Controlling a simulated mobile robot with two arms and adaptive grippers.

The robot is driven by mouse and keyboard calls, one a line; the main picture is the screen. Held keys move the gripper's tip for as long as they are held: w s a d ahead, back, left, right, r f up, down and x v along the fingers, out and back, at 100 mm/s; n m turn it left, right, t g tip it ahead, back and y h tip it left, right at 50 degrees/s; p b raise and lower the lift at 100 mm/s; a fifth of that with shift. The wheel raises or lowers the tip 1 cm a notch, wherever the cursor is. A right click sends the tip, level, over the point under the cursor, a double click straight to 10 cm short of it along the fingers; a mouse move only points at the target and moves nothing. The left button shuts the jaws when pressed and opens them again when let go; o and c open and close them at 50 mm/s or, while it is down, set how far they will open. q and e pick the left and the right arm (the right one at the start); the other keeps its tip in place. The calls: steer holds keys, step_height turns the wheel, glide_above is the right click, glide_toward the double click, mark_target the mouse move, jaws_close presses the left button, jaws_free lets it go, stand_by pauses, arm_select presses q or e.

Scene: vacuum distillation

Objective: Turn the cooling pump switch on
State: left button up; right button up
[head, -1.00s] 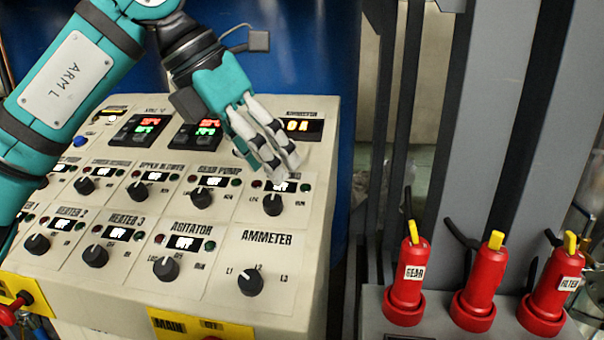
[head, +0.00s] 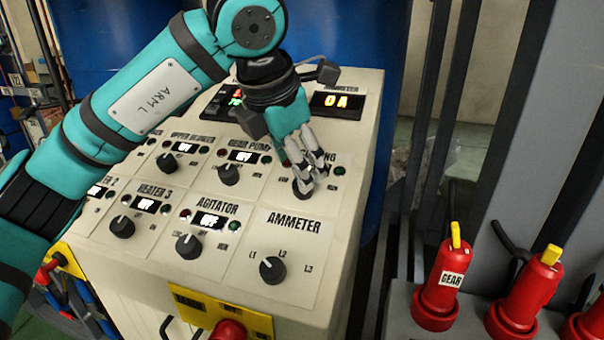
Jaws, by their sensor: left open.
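My left gripper (head: 309,178) is open, with its fingers pointing down at the cooling pump switch. That switch is a black rotary knob (head: 301,189) at the right of the panel's middle row. The fingertips overlap the knob in the head view, and I cannot tell whether they touch it. The fingers hide most of the knob, its label and its small display; only the letters "NG" of the label show clearly. A green lamp (head: 339,171) shows just right of the fingers. My right gripper is not in view.
The gear pump knob (head: 229,175) is left of the gripper, and the ammeter knob (head: 273,269) is below. The agitator knob (head: 189,246) is at lower left. A lit ammeter display (head: 337,101) is behind the gripper. Red handles (head: 437,291) stand at the right.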

arm_select(q)
steer(key=x, duration=0.4)
steer(key=shift+p, duration=0.35)
steer(key=shift+w+d+f, duration=0.1)
steer(key=shift+w+f, duration=0.15)
steer(key=shift+f, duration=0.2)
steer(key=c, duration=1.1)
steer(key=shift+c, duration=0.2)
